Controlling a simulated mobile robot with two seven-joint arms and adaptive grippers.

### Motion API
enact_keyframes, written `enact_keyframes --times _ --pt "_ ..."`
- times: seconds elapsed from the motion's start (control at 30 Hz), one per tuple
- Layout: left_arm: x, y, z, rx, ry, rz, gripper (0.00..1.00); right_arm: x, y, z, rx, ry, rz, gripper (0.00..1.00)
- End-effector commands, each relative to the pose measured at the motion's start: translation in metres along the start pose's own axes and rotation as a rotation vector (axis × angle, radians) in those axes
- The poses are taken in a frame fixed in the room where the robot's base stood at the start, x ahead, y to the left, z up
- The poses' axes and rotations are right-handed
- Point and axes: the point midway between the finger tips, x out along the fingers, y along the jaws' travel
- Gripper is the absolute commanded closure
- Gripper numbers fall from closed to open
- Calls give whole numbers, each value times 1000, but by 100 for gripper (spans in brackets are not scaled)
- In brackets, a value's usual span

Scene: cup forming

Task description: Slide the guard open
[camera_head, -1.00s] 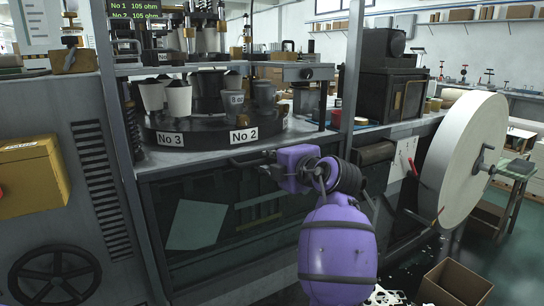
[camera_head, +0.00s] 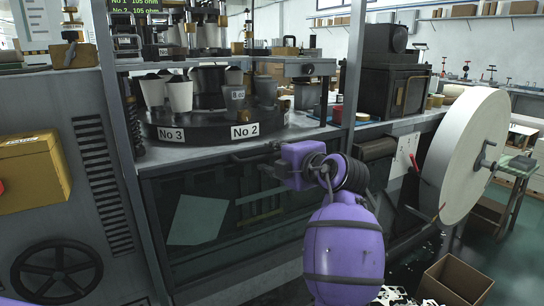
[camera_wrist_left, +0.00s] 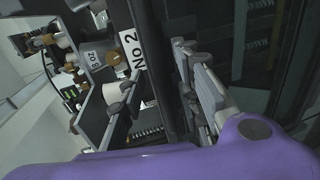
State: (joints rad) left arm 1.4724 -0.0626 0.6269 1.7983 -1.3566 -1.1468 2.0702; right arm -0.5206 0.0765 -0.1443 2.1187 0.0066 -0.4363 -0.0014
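The guard (camera_head: 160,218) is a dark see-through panel in a metal frame on the machine's front, below the turntable. A pale sheet shows behind or on it. A dark handle bar (camera_head: 250,152) runs along its top edge. My left gripper (camera_head: 268,171) is at the right part of this bar, very close to it. My right gripper is in neither view.
Above the guard a round turntable (camera_head: 190,132) carries several cups and labels No 2 and No 3. A steel post (camera_head: 349,70) stands right of it. A large white roll (camera_head: 462,150) and an open cardboard box (camera_head: 455,283) are at the right.

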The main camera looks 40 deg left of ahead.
Motion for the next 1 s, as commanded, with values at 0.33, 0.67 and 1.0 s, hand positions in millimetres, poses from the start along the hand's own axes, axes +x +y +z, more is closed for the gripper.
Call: enact_keyframes --times 0.33,0.67,1.0 --pt "-74 -1 1 0 -4 -2 69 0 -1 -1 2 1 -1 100" --pt "-106 -1 0 0 0 -2 69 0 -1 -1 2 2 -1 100" --pt "-107 0 0 0 -1 -2 69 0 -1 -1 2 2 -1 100"
